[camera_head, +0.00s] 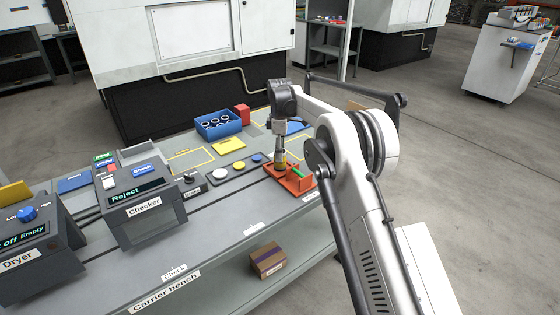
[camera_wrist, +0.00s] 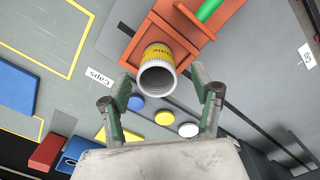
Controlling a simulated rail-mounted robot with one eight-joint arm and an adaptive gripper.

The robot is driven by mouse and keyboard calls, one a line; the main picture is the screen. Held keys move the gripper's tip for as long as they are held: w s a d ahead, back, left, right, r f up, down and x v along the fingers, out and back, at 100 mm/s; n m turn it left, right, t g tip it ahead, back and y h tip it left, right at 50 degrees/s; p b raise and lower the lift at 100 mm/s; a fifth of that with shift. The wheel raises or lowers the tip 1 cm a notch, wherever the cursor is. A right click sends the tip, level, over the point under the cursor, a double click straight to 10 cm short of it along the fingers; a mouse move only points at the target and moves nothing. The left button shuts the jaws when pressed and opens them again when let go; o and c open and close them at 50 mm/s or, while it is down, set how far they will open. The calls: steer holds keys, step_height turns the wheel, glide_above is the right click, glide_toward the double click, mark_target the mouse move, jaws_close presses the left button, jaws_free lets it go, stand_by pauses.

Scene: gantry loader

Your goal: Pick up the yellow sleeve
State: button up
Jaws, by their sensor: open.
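The yellow sleeve (camera_wrist: 159,52), with a white ribbed ring at its open near end, stands in an orange-red holder (camera_wrist: 128,48) in the wrist view. My gripper (camera_wrist: 161,88) is open, with one green-padded finger on each side of the sleeve and a visible gap to it. In the head view my gripper (camera_head: 280,148) points down just above the holder (camera_head: 299,187). The sleeve (camera_head: 280,162) shows only as a small yellow patch beneath it. A green rod (camera_head: 298,173) lies at the right of the same holder, also seen in the wrist view (camera_wrist: 208,11).
White (camera_head: 219,174), yellow (camera_head: 238,166) and blue (camera_head: 257,158) round caps lie left of the holder. A blue bin (camera_head: 218,128) with dark rings and a red block (camera_head: 242,114) stand behind. The checker (camera_head: 140,205) and dryer (camera_head: 35,255) stand at the bench's left.

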steer(key=shift+w+f, duration=0.2)
steer(key=shift+f, duration=2.4)
jaws_close()
